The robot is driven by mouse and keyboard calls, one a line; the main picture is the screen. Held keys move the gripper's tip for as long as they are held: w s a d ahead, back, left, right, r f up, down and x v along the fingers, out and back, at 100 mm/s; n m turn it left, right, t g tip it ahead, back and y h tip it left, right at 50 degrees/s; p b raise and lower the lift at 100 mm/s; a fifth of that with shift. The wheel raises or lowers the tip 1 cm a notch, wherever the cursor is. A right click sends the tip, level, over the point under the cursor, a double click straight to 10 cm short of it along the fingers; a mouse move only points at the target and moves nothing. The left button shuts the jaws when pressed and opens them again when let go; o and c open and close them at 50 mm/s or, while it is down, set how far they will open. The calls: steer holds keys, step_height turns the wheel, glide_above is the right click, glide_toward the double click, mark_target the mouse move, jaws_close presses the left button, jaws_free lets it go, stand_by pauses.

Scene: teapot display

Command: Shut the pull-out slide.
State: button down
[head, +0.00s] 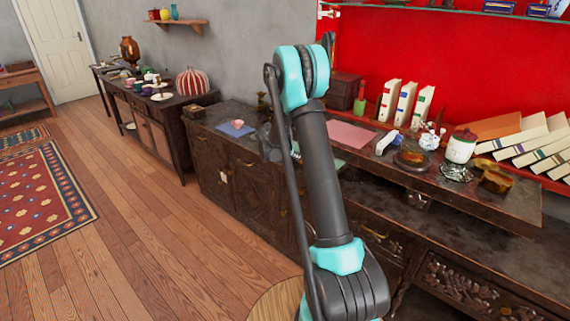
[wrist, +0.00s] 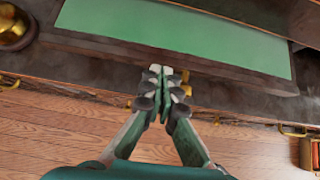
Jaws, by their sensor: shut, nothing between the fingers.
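The pull-out slide (wrist: 180,32) shows in the wrist view as a flat board with a green top and a dark wooden front edge. It extends from the dark cabinet. My gripper (wrist: 167,70) is shut and empty, its tips at the slide's front edge; I cannot tell whether they touch it. A brass knob (wrist: 188,89) shows just beside the right finger, partly hidden. In the head view a strip of the green slide (head: 339,164) shows right of my arm, which hides the rest of it and most of my gripper.
The dark cabinet's top holds a pink mat (head: 350,136), upright white books (head: 405,103), a white jar (head: 461,146) and a pink cup (head: 237,124). A brass object (wrist: 12,25) stands left of the slide. Wooden floor (head: 150,220) in front is clear.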

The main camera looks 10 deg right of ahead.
steer(key=w+d, duration=0.1)
steer(key=d, duration=0.1)
steer(key=w+d, duration=0.2)
steer(key=shift+s+a, duration=0.1)
stand_by(0.3)
